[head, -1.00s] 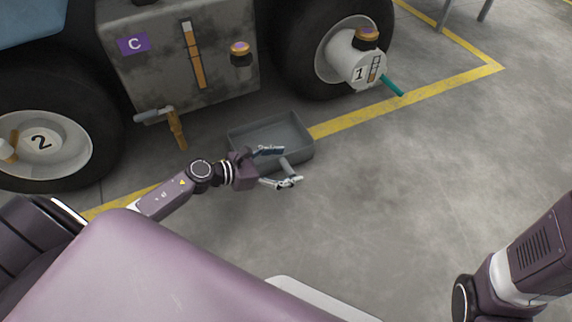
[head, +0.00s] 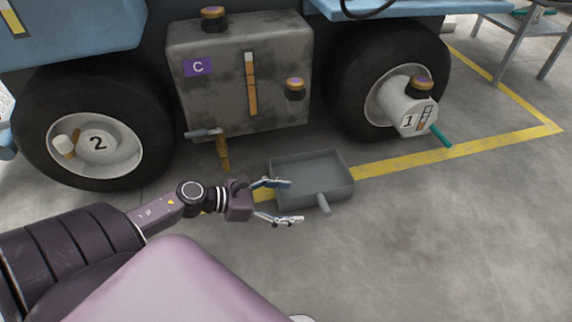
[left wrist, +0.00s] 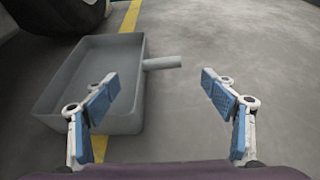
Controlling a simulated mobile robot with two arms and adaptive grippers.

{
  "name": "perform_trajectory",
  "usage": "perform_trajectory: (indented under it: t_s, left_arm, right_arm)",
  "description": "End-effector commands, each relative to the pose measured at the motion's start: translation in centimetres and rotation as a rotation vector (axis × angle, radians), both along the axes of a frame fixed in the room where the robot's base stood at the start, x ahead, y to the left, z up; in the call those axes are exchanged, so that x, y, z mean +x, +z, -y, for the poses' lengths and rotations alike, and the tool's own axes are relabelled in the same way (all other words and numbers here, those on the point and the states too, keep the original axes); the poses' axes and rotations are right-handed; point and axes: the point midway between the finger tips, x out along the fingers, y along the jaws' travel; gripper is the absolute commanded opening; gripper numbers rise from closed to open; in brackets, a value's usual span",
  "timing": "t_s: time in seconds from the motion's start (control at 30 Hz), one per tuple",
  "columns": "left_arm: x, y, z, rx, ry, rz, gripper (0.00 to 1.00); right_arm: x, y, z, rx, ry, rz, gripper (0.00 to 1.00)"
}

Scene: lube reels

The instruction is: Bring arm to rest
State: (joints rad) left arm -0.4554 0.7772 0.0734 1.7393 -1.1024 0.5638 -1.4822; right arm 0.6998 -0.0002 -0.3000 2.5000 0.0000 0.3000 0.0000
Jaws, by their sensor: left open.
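My left gripper (head: 287,203) is open and empty in the head view, its fingers spread over the floor at the near left of a grey drip tray. It also shows in the left wrist view (left wrist: 161,92), with a clear gap between its blue-padded fingers. The grey tray (head: 345,188) lies on the floor below the tank marked C, its short handle toward me. In the left wrist view the tray (left wrist: 52,82) is at the left, partly behind the left finger, with its handle pointing right. My right gripper is out of view.
The grey tank C (head: 215,105) has a brass drain tap (head: 223,155) above the floor near my left gripper. Wheels marked 2 (head: 98,145) and 1 (head: 408,122) flank it. A metal table (head: 520,35) stands at the far right. Open floor lies at the right.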

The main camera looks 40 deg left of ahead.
Motion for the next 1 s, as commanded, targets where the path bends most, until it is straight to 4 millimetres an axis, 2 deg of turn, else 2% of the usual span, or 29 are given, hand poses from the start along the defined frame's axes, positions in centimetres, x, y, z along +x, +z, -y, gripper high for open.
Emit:
perform_trajectory:
  t_s: [0.33, 0.47, 0.57, 0.67, 0.8, 0.87, 1.0]
  left_arm:
    - [-0.7, 0.5, -0.4, -0.003, -0.002, 0.0, 0.77]
    - [-0.8, 2.5, 1.4, -0.087, 0.002, -0.017, 0.77]
    - [-1.2, 6.5, 5.0, -0.27, 0.006, -0.058, 0.77]
    - [-1.8, 12.5, 9.6, -0.532, -0.005, -0.126, 0.77]
    - [-3.1, 21.8, 15.3, -0.912, -0.056, -0.245, 0.77]
    - [-3.7, 26.0, 17.2, -1.069, -0.091, -0.301, 0.77]
    - [-5.5, 36.1, 20.4, -1.417, -0.209, -0.441, 0.77]
  right_arm:
    - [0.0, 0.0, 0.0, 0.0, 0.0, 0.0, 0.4]
    - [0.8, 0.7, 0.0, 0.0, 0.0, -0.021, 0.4]
    - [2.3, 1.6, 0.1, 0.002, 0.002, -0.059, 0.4]
    - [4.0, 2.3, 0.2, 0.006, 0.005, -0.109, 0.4]
    - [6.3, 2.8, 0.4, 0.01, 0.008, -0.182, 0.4]
    - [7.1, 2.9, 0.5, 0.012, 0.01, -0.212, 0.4]
    - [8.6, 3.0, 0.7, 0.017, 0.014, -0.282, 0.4]
